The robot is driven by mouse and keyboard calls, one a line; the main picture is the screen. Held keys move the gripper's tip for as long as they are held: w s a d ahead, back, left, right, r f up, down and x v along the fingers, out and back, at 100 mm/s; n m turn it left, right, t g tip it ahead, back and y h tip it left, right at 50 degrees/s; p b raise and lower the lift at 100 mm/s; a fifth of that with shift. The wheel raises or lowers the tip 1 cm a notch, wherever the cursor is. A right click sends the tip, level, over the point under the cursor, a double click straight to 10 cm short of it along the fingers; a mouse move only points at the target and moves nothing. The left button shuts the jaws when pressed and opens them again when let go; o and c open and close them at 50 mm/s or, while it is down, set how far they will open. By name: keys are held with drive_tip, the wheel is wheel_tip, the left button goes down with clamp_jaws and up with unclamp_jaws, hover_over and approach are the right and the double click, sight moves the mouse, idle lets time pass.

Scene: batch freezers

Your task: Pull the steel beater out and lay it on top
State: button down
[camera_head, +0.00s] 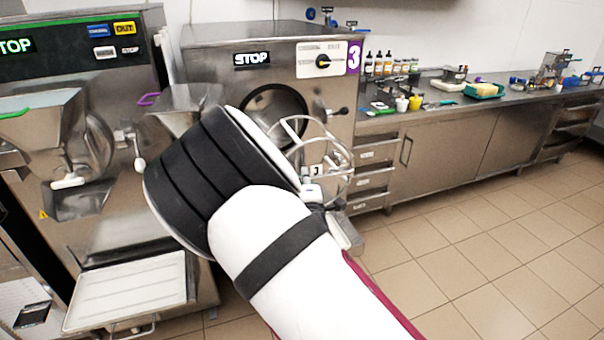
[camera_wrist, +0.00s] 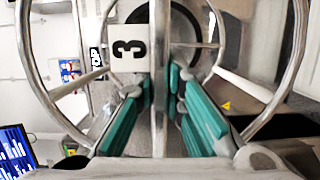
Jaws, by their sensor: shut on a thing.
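The steel beater (camera_head: 345,155) is an open cage of shiny rods and rings with a white number tag. It shows in front of the round barrel opening (camera_head: 268,104) of the freezer marked 3 (camera_head: 215,48), overlapping the opening's right edge. The wrist view shows the beater (camera_wrist: 30,50) close up, its rings filling the frame. My gripper (camera_wrist: 160,88) has teal fingers, shut on a straight rod of the beater. In the head view my arm hides most of the gripper. I cannot tell whether any of the beater is inside the barrel.
Freezer 3's flat steel top (camera_head: 250,31) looks clear. Another freezer (camera_head: 80,95) with a hopper stands close on the left, a white tray (camera_head: 130,290) below it. The counter (camera_head: 440,118) on the right holds bottles and containers. The tiled floor (camera_head: 490,240) is free.

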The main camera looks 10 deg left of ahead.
drive_tip(key=s+d+p, duration=0.7)
drive_tip(key=s+p, duration=0.2)
drive_tip(key=s, duration=0.4)
drive_tip(key=shift+d, duration=0.15)
idle(1.1)
drive_tip(key=shift+w, duration=0.1)
